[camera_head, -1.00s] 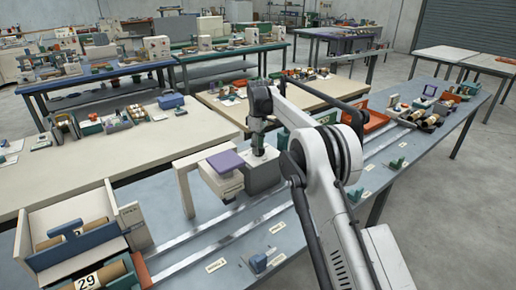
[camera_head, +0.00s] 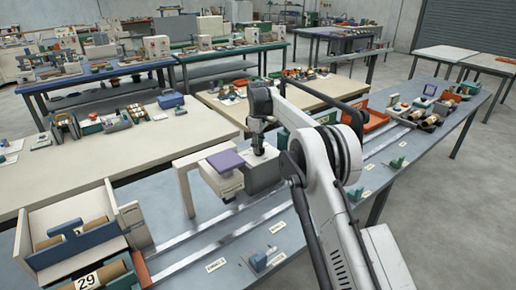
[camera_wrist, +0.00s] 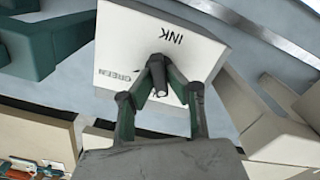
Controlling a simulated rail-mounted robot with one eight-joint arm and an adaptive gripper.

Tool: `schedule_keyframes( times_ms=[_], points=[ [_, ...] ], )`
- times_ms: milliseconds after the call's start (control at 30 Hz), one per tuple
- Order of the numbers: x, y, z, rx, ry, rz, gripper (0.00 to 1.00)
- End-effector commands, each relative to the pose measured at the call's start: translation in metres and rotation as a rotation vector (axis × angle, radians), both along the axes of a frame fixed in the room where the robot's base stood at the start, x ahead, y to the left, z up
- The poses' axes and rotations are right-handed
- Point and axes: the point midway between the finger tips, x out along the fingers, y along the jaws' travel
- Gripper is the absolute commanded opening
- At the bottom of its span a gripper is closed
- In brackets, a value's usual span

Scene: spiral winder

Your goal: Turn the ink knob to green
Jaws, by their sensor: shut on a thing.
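The white ink box (camera_wrist: 165,40) fills the upper middle of the wrist view, with INK and GREEN printed on its top face. The ink knob (camera_wrist: 161,90) is a small dark piece between my fingertips, mostly hidden by them. My gripper (camera_wrist: 159,72) is shut on the knob from above, its green-and-grey fingers meeting around it. Where the knob's pointer stands cannot be told. In the head view my gripper (camera_head: 257,146) points straight down onto the ink box (camera_head: 262,172), beside the purple-topped press unit (camera_head: 225,163).
Two metal rails (camera_head: 230,225) run along the blue-grey bench in front of the box. A white tray with rolls (camera_head: 75,240) stands at the near left. An orange bin (camera_head: 372,120) and several small parts lie farther along the bench.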

Motion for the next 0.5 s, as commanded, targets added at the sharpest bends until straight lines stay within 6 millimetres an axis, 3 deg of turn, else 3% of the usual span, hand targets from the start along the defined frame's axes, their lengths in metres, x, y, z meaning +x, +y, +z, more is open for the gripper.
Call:
schedule_keyframes(
  times_ms=[500],
  points=[
    [0.0015,-0.0009,-0.0003,0.000,-0.001,-0.326,0.00]
  ],
)
